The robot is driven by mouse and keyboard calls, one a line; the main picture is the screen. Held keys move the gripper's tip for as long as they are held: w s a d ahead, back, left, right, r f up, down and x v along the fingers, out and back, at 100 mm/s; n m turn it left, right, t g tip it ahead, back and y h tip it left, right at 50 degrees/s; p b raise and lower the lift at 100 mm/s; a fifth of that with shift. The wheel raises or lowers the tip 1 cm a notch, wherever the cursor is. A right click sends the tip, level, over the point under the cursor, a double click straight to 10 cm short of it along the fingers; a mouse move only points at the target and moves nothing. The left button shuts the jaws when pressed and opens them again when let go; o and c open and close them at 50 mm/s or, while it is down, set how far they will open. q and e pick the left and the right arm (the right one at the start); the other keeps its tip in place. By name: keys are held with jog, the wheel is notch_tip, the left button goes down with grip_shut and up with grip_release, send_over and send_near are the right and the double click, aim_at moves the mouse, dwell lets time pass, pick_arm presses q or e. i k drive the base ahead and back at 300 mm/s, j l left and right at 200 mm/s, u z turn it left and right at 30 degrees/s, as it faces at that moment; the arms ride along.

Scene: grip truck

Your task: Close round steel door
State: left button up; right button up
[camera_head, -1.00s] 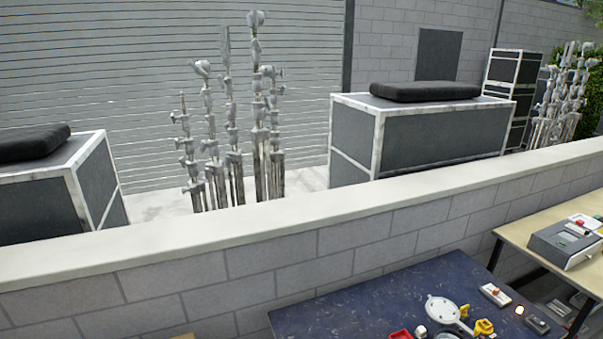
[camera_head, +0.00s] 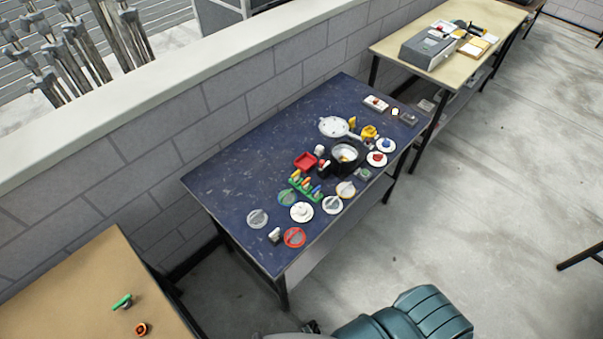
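A round, pale metal disc (camera_head: 334,127) with small dark marks lies on or just above the dark blue table (camera_head: 235,165), behind a black round housing (camera_head: 327,165). The disc looks like the round steel door, standing swung away from the housing. Neither of my grippers can be seen in the head view.
A red square tray (camera_head: 306,161), coloured pegs (camera_head: 305,184) and several round dials crowd the blue table; its left part is bare. A wooden table (camera_head: 90,285) stands lower left, another (camera_head: 450,30) upper right.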

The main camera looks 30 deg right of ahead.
aim_at(337, 126)
jog(key=i+l, duration=0.15)
jog(key=l, duration=0.85)
jog(key=i+l+u, duration=0.15)
jog(key=l, duration=0.85)
jog(key=i+l, duration=0.1)
jog(key=l, duration=0.95)
jog(key=i+l+u, duration=0.15)
jog(key=l, duration=0.85)
jog(key=k, duration=0.1)
